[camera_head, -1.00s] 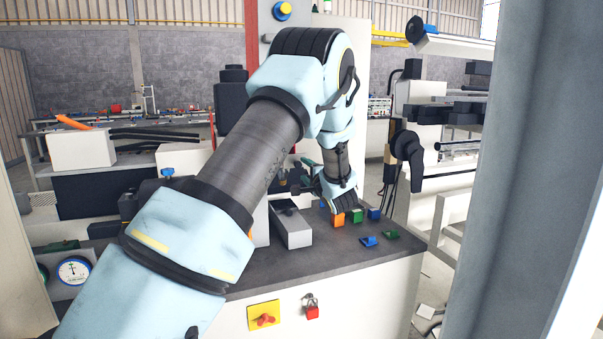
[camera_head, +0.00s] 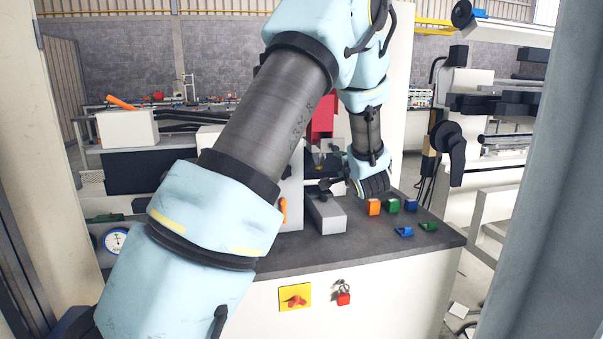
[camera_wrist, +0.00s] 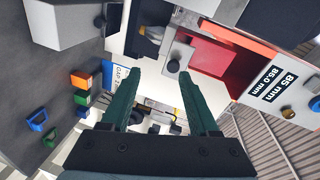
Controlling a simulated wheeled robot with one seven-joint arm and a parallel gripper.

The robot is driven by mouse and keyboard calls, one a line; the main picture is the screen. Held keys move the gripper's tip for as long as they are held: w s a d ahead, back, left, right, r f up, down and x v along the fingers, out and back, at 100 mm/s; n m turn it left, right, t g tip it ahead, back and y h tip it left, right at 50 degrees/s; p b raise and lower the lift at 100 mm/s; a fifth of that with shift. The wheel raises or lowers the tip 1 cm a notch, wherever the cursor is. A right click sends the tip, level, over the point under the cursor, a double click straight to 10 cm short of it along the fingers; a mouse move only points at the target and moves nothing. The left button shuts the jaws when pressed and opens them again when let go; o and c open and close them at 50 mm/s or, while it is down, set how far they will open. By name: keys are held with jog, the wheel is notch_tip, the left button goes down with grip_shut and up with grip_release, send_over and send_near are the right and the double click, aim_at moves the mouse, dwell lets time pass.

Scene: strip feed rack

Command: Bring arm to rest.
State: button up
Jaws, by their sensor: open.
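My gripper (camera_wrist: 165,95) shows in the wrist view with its two dark green fingers spread apart and nothing between them. Beyond the fingers are a white machine face and a red housing (camera_wrist: 215,60) with an "85 mm" label. In the head view my arm reaches over the dark worktop (camera_head: 340,250), and the wrist hangs above its back part. The fingers are hidden there behind my own arm.
Orange (camera_head: 374,207), green (camera_head: 392,206) and blue (camera_head: 411,205) blocks stand on the worktop near the wrist. Blue (camera_head: 404,231) and green (camera_head: 428,226) clip-like pieces lie in front. A grey block (camera_head: 326,214) lies left. A grey post (camera_head: 540,200) rises at right.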

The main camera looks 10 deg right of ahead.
jog(key=s+a+f+n+g+h, duration=0.1)
jog(key=s+a+f+n+g, duration=0.25)
jog(key=a, duration=0.25)
jog(key=s+a+f+n+g+h, duration=0.25)
jog(key=s+a+g, duration=0.2)
jog(key=a, duration=0.25)
jog(key=s+a+f+n+g+y, duration=0.1)
jog(key=s+a+n+g, duration=0.2)
jog(key=s+a, duration=0.3)
jog(key=s+a+f+n+g+y, duration=0.1)
jog(key=s+a+n+g, duration=0.2)
jog(key=s+a, duration=0.4)
jog(key=s+n, duration=0.1)
jog(key=s, duration=0.7)
jog(key=shift+s+a+f+n+g+y, duration=0.25)
jog(key=shift+f+n+g+y, duration=0.05)
jog(key=shift+f+n+y, duration=0.1)
